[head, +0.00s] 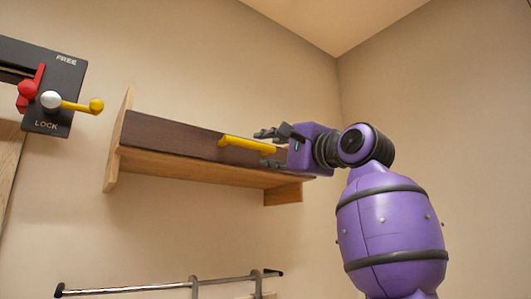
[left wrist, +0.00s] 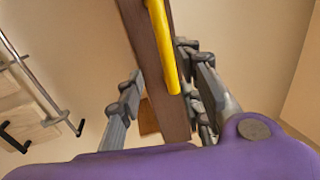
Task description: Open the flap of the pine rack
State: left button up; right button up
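The pine rack (head: 195,172) hangs on the wall in the head view, with a pale end panel and a bottom board. Its dark brown flap (head: 170,135) stands along the front and looks closed. A yellow bar handle (head: 238,143) is on the flap's right part. My left gripper (head: 266,148) is open at the handle's right end, one finger above and one below it. In the left wrist view, the flap (left wrist: 146,60) and handle (left wrist: 163,45) run between the spread fingers (left wrist: 160,75); contact cannot be told. My right gripper is not in view.
A dark panel (head: 62,80) marked FREE and LOCK, with a red part and a yellow-knobbed lever (head: 75,104), is at the upper left. A metal rail (head: 150,287) with hooks runs below the rack. The wall between rack and rail is clear.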

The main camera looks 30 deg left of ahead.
aim_at(254, 145)
pick_arm(q)
jog(key=a, duration=0.1)
jog(key=a+r, duration=0.1)
jog(key=a+r+p, duration=0.1)
jog(key=a, duration=0.1)
jog(key=shift+s+r, duration=0.1)
jog(key=shift+r, duration=0.15)
jog(key=shift+w+a+r+p, duration=0.1)
jog(key=shift+w+a+p, duration=0.05)
jog(key=shift+w+a, duration=0.35)
jog(key=shift+w+a+p, duration=0.15)
jog(key=shift+w+a, duration=0.1)
jog(key=shift+a, duration=0.3)
jog(key=shift+s+a+r, duration=0.1)
jog(key=shift+s+r, duration=0.05)
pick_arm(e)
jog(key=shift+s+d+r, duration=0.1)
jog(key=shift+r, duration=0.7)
pick_arm(q)
jog(key=shift+w, duration=0.25)
jog(key=shift+c, duration=0.6)
jog(key=c, duration=0.6)
grip_shut()
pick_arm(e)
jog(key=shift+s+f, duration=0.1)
